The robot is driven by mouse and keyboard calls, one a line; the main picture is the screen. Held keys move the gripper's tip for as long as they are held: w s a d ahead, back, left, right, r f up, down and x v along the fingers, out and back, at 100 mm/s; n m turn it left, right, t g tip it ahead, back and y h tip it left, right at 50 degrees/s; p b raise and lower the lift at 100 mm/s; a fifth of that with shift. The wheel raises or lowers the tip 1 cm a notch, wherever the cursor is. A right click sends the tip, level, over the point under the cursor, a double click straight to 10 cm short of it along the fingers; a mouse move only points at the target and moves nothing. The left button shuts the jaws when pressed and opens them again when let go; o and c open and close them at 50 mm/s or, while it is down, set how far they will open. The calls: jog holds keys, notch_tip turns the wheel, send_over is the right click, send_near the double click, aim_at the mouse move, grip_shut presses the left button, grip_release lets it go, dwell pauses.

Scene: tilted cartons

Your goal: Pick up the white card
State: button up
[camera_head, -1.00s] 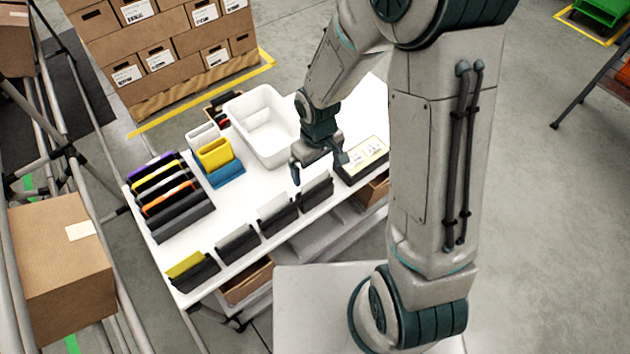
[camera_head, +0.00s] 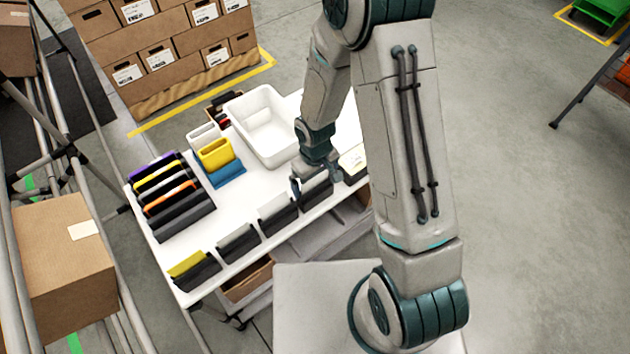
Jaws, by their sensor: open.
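Several dark card holders stand along the front edge of the white table (camera_head: 250,185). The leftmost holds a yellow card (camera_head: 186,264). The second holds a grey card (camera_head: 238,241), and the third holds a pale card (camera_head: 273,205). From this view I cannot tell surely which card is the white one.
A white bin (camera_head: 265,125) stands behind my gripper. A rack of dark, yellow and orange items (camera_head: 170,198) and yellow and blue holders (camera_head: 218,155) stand to the left.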

jog(key=shift+c, duration=0.3)
jog(key=c, duration=0.9)
jog(key=shift+r, duration=0.1)
